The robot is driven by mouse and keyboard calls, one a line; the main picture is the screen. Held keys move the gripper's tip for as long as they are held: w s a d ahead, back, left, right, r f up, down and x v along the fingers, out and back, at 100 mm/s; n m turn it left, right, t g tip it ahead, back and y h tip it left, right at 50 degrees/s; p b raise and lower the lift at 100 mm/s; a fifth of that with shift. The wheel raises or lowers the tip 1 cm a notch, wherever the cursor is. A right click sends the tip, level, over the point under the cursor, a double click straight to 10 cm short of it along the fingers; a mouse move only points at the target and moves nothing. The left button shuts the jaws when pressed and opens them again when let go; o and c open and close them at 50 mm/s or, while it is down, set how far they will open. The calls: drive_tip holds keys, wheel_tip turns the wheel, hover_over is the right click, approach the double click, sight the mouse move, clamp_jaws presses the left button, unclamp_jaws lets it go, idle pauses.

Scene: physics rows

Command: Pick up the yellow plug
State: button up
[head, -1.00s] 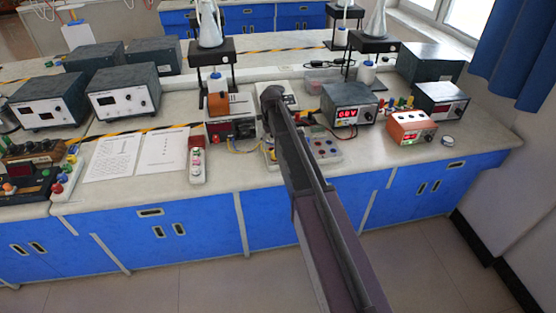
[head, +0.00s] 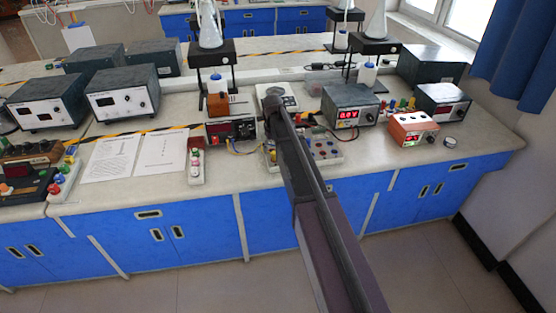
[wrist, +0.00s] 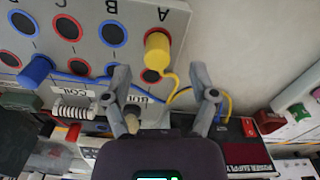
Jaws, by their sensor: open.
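The yellow plug (wrist: 157,52) stands in a red-ringed socket at the edge of a light grey socket board (wrist: 85,12) in the wrist view. A yellow cable runs from it past my right finger. My gripper (wrist: 160,74) is open. Its two fingertips are apart, one on either side of the plug's line, and the plug shows just beyond them, not between them. Whether anything touches cannot be told. In the head view my arm hides the gripper and the plug; part of the board (head: 325,150) shows beside the arm.
A blue plug (wrist: 36,70) with a blue cable sits on the same board. A coil (wrist: 75,112) lies near my left finger. A red and black power supply (wrist: 245,150) is at lower right. In the head view, a lit meter (head: 350,105) stands right of my arm.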

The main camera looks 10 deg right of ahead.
sight(274, 152)
drive_tip(key=shift+d+f+b, duration=0.15)
drive_tip(key=shift+f+b, duration=1.2)
drive_tip(key=shift+f, duration=0.3)
drive_tip(key=shift+s, duration=0.1)
clamp_jaws()
